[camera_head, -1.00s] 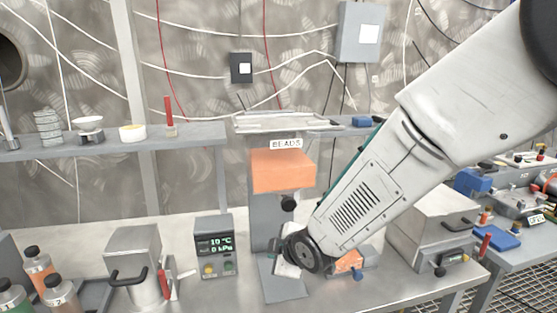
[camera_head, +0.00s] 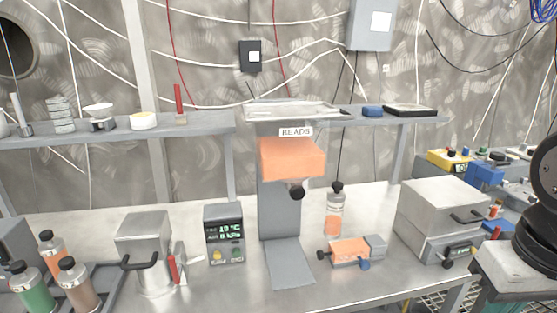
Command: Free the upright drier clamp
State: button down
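An orange block with a grey end piece, a black knob and a blue knob (camera_head: 350,252) lies on the bench right of the grey stand; I cannot tell for certain whether it is the drier clamp. A bottle with orange contents and a black cap (camera_head: 334,214) stands upright behind it. The grey upright stand (camera_head: 279,206) carries an orange box (camera_head: 292,158) labelled BEADS, with a black knob under it. My gripper is not in view; only dark and grey parts of my arm show at the right edge.
A small display unit (camera_head: 224,234) and a metal canister (camera_head: 145,252) stand left of the stand. Capped bottles (camera_head: 70,284) sit in a tray at far left. A metal box with handles (camera_head: 440,215) stands right. A shelf (camera_head: 205,124) runs above.

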aim_at(176, 270)
jog(key=u, duration=0.75)
jog(key=k, duration=0.6)
jog(key=z, duration=0.9)
jog(key=i, duration=0.65)
jog(key=u, duration=0.65)
jog(key=i, duration=0.5)
jog(key=u, duration=0.6)
